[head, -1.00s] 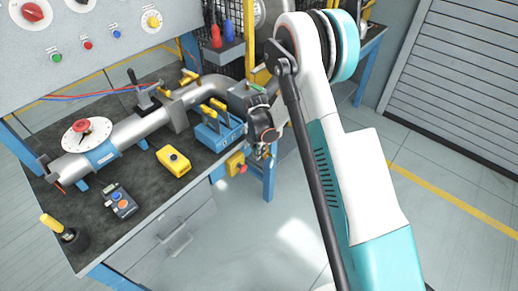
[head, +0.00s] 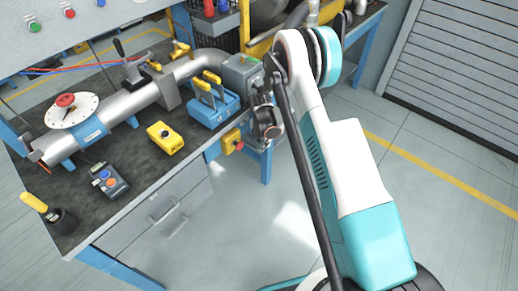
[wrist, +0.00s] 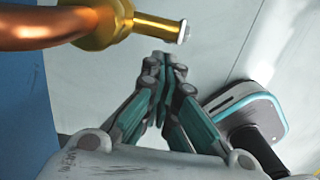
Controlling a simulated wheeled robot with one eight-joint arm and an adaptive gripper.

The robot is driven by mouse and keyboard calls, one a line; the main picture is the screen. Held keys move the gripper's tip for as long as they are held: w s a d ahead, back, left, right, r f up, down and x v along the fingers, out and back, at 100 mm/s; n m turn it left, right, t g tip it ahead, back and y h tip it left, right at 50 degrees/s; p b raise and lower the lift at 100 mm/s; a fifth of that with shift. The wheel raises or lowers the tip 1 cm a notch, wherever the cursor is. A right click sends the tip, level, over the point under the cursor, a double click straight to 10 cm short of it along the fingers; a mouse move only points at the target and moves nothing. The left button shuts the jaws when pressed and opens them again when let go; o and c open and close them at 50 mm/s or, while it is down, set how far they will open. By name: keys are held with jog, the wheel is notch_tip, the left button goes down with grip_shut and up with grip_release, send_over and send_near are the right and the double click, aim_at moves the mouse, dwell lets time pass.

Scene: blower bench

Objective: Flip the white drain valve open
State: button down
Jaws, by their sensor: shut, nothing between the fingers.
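In the wrist view, a brass valve body (wrist: 110,30) sits on the end of a copper pipe (wrist: 35,27). A short brass stem (wrist: 155,22) points right and ends in a small pale tip (wrist: 183,31); I cannot tell whether this tip is part of the white drain valve's handle. My gripper (wrist: 167,62) is shut and empty, its fingertips just below the stem and apart from it in the picture. In the head view my gripper (head: 267,130) hangs beside the bench's right end. The drain valve cannot be made out there.
A yellow box with a red button (head: 232,141) is on the bench's front side, left of my gripper. The floor (head: 240,220) in front is clear.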

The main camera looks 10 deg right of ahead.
jog(key=shift+w+d, duration=0.1)
jog(key=shift+d, duration=0.05)
jog(key=shift+w+d+f+t+h, duration=0.4)
jog(key=shift+d+f+h, duration=0.05)
jog(key=shift+d+h, duration=0.1)
jog(key=shift+r, duration=0.2)
